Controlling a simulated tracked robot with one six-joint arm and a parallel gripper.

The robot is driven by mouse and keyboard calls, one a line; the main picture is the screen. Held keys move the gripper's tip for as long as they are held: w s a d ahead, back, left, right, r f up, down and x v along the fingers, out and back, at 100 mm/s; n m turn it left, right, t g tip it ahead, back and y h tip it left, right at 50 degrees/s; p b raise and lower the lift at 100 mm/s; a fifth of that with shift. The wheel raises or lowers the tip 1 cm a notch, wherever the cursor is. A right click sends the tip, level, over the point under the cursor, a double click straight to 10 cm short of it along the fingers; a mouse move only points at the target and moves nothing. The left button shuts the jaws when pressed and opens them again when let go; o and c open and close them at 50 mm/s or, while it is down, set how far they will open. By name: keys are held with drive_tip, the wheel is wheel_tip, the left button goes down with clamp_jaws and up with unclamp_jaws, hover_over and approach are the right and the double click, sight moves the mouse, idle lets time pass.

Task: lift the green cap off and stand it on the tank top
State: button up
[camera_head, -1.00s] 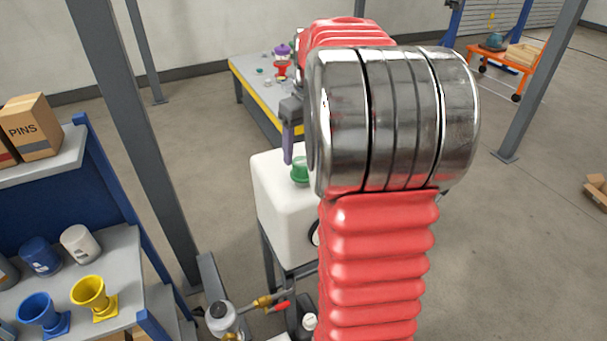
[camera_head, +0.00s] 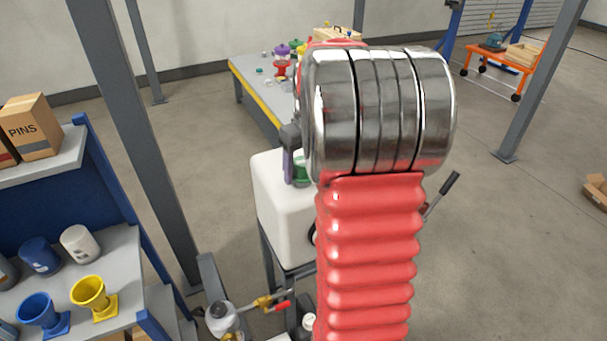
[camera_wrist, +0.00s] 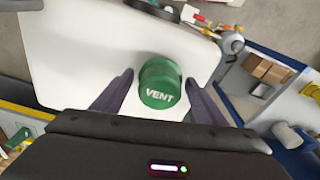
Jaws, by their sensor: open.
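The green cap (camera_wrist: 160,84), marked VENT, sits upright on the white tank top (camera_wrist: 75,62). In the head view the green cap (camera_head: 301,170) is partly hidden by my arm, on the white tank (camera_head: 277,215). My gripper (camera_wrist: 158,90) is open, with one dark finger on either side of the cap in the wrist view. Gaps show between both fingers and the cap. In the head view one finger of my gripper (camera_head: 289,165) shows at the cap's left; the other is hidden behind my arm.
A brass valve with a red handle (camera_head: 281,304) stands below the tank at the front. A blue shelf (camera_head: 105,170) with containers and funnels is at left. A workbench (camera_head: 262,105) with small items stands behind the tank. Open floor lies to the right.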

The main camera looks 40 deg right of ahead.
drive_tip(key=shift+f, duration=0.55)
drive_tip(key=shift+w, duration=0.1)
drive_tip(key=c, duration=1)
drive_tip(key=shift+r, duration=0.15)
wheel_tip(320, 180, up, 10)
drive_tip(key=shift+f, duration=0.1)
idle(0.5)
